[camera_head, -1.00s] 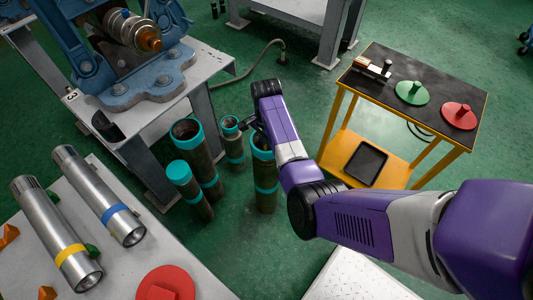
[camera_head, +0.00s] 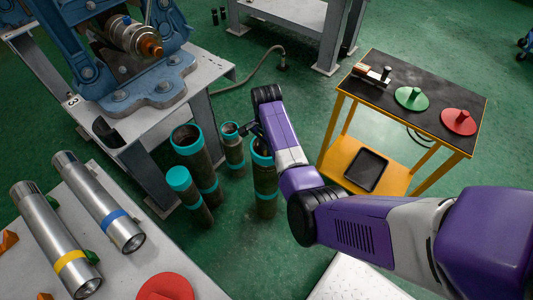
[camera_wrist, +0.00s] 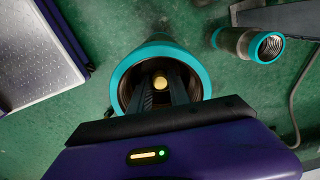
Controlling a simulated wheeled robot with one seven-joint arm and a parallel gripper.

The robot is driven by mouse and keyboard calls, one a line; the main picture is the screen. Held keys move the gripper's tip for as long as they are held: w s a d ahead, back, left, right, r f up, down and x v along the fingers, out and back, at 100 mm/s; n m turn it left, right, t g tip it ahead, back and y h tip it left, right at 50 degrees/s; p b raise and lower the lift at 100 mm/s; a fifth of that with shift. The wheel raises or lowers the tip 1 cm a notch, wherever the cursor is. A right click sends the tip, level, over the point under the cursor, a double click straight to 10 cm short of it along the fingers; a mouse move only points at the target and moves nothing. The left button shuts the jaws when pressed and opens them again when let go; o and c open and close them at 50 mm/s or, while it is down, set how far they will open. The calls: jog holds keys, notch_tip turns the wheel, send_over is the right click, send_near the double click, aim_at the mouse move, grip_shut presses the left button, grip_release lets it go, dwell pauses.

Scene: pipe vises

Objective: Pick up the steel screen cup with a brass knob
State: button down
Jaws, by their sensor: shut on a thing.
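In the wrist view, a round brass knob (camera_wrist: 160,82) shows between the fingertips of my gripper (camera_wrist: 160,88), inside the mouth of an upright pipe with a teal rim (camera_wrist: 122,80). My gripper is shut on the knob. The steel cup body under the knob is hidden by the fingers and the dark pipe mouth. In the head view, this teal-banded pipe (camera_head: 265,182) stands on the floor beside my gripper and arm. The fingertips are hard to make out there.
Several teal-banded pipes (camera_head: 197,160) stand close to the left. A grey bench with a blue vise (camera_head: 140,85) is behind them. A yellow-framed cart (camera_head: 430,95) with green and red discs stands at right. A table with steel cylinders (camera_head: 100,205) is at lower left.

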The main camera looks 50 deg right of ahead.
notch_tip(320, 180, up, 20)
jog(key=p, duration=0.5)
